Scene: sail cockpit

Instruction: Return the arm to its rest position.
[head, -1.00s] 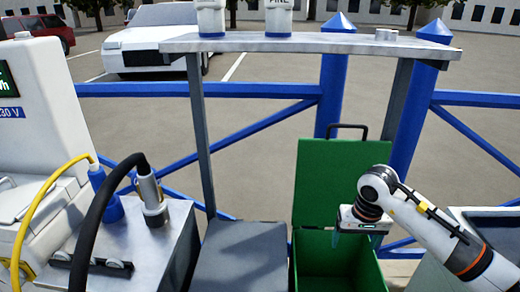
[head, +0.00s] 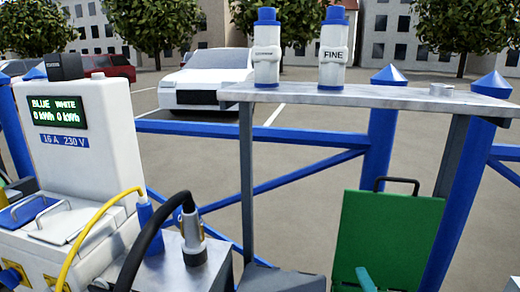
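Neither of my arms shows clearly in the head view now, and no gripper can be made out. A small teal piece (head: 366,280) sticks up at the bottom edge, in front of the green box's raised lid (head: 390,238). I cannot tell whether it is part of my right gripper or a separate thing. The inside of the green box is below the picture.
Blue railings (head: 377,150) run behind.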

